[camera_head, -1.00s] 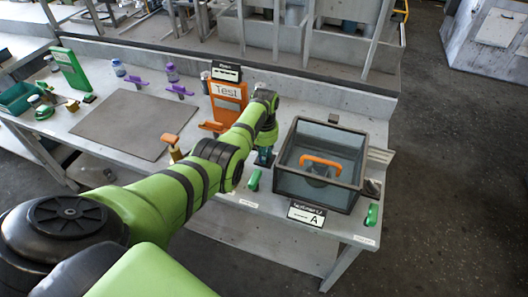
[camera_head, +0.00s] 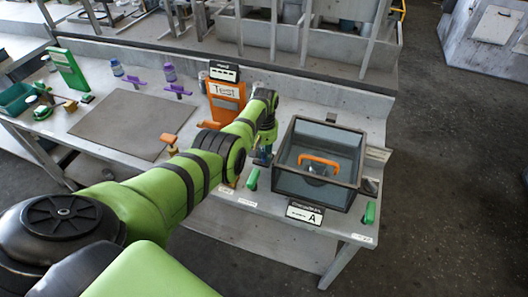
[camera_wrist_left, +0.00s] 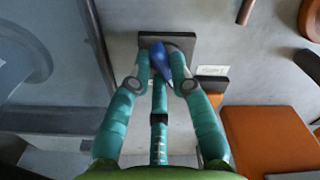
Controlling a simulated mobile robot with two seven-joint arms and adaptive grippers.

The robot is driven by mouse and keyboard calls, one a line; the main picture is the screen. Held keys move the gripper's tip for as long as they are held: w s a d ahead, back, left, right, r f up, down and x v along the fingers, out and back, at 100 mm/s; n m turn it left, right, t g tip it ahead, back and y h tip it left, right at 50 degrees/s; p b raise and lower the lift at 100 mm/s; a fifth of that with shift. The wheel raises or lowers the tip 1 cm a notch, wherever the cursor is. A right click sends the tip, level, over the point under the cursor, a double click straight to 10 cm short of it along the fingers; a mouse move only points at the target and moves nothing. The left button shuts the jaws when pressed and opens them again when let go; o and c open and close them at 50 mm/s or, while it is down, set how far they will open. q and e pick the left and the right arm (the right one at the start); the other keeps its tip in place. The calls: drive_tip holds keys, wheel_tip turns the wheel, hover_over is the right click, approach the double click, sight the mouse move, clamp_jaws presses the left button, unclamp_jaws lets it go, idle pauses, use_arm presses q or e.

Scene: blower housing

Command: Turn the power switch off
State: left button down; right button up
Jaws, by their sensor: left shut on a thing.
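A small blue switch handle (camera_wrist_left: 160,62) stands on a dark square plate (camera_wrist_left: 189,48) in the left wrist view. I take it to be the power switch. My left gripper (camera_wrist_left: 161,58) has its teal fingers on either side of the blue handle and is shut on it. In the head view the left gripper (camera_head: 262,157) points down at the bench, just left of the glass box; the switch is mostly hidden there by the gripper. My right gripper is not in view.
A dark-framed glass box (camera_head: 300,186) with an orange handle inside stands close to the right of the gripper. An orange "Test" panel (camera_head: 226,108) stands behind my arm. A green handle (camera_head: 252,180) is in front. A bare grey mat (camera_head: 125,120) lies to the left.

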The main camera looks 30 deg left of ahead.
use_arm(q)
drive_tip(key=shift+n, duration=0.3)
drive_tip(key=c, duration=1.1)
unclamp_jaws()
wheel_tip(320, 180, up, 12)
